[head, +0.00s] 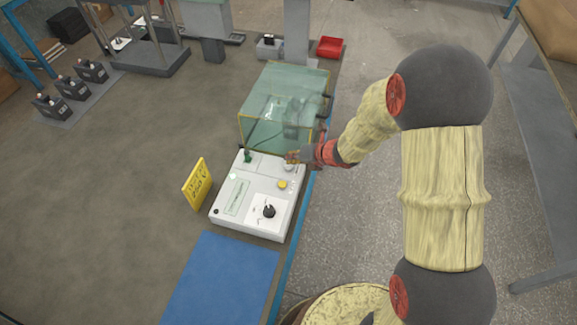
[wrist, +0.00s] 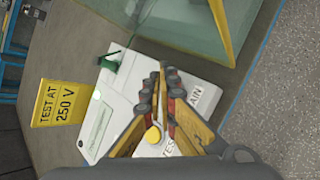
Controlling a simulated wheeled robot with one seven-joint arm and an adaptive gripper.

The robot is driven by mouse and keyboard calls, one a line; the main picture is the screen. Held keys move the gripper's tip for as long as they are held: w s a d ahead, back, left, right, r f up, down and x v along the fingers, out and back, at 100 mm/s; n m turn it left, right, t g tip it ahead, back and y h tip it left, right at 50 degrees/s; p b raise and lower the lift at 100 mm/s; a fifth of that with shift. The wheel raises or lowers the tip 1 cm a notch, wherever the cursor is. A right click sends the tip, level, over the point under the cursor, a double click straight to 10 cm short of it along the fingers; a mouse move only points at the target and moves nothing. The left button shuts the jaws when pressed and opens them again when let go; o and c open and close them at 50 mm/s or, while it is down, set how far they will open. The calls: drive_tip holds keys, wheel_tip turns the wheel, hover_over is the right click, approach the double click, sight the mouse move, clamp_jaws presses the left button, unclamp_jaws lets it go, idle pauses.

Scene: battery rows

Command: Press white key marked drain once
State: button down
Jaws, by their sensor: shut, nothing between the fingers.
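The white control box (head: 228,213) stands on the bench below the glass tank. My gripper (head: 290,157) is shut and empty, with its fingertips over the far right part of the box top. A pale key (head: 291,168) shows just below the fingertips in the head view; I cannot tell whether they touch it. In the wrist view my gripper (wrist: 163,68) covers part of the drain label (wrist: 197,95), of which "AIN" is readable. The white key is hidden behind the fingers there. A yellow key (head: 282,184) sits nearer, beside the "TEST" lettering; it also shows in the wrist view (wrist: 153,134).
The glass tank (head: 262,120) with yellow edges stands just behind the box. A green lever (head: 247,156) and a black knob (head: 269,211) rise from the box. A yellow "TEST AT 250 V" sign (head: 198,184) stands at left. A blue mat (head: 220,278) lies in front.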

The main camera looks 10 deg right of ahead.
sight(291, 165)
drive_tip(key=shift+f+b, duration=0.4)
drive_tip(key=shift+f+b, duration=0.4)
idle(0.6)
drive_tip(key=shift+r, duration=0.15)
drive_tip(key=shift+r+p, duration=0.6)
drive_tip(key=shift+r, duration=0.1)
wheel_tip(291, 165, up, 5)
drive_tip(key=p, duration=0.4)
idle(0.4)
idle(0.7)
